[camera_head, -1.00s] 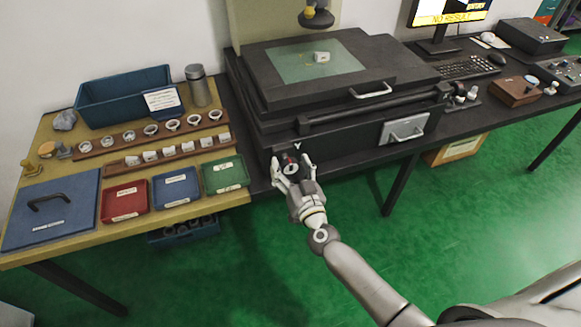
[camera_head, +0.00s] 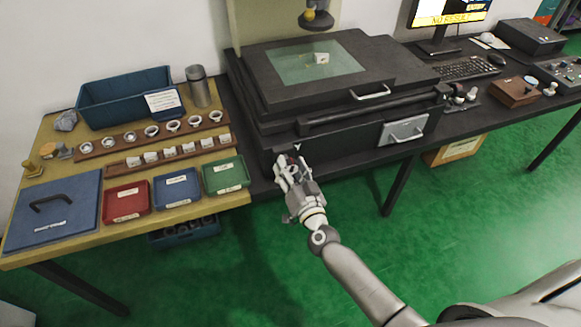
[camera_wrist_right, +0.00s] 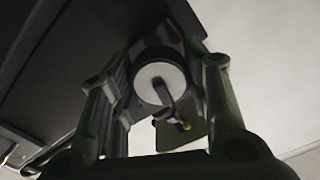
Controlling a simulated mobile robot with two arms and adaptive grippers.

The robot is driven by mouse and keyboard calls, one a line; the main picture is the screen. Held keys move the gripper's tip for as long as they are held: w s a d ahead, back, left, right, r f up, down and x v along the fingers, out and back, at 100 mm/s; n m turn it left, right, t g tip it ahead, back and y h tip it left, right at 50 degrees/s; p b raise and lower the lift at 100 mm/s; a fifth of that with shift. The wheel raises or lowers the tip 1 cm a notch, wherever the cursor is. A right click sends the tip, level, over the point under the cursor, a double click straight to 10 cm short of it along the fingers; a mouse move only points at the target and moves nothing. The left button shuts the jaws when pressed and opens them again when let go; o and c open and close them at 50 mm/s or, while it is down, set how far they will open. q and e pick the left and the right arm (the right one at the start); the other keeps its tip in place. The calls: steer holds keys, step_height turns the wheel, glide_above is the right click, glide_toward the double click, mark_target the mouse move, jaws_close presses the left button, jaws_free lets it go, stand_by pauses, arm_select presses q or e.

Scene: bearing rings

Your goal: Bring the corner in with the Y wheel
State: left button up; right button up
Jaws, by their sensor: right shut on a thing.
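The Y wheel (camera_wrist_right: 158,82) is a dark knob with a pale round face, between my right gripper's fingers in the right wrist view. My right gripper (camera_head: 288,168) is shut on it at the front of the dark measuring machine (camera_head: 345,148), below the white Y mark (camera_head: 297,147). In the head view the gripper mostly hides the wheel. A small pale part (camera_head: 321,58) lies on the greenish glass stage (camera_head: 290,66), right of its middle, below the hanging camera head (camera_head: 317,19). I cannot tell which corner is meant. My left gripper is not in view.
The monitor (camera_head: 450,15) reads "NO RESULT". On the left bench are a red tray (camera_head: 126,216), a blue tray (camera_head: 177,204), a green tray (camera_head: 226,190), and wooden racks of rings (camera_head: 150,131). The floor (camera_head: 300,270) in front is clear apart from my arm.

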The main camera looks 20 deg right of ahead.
steer(key=shift+m, duration=0.3)
steer(key=o, duration=1)
steer(key=shift+o, duration=0.2)
steer(key=shift+s, duration=0.15)
steer(key=s, duration=1.1)
steer(key=shift+s+d, duration=0.2)
steer(key=shift+s, duration=0.2)
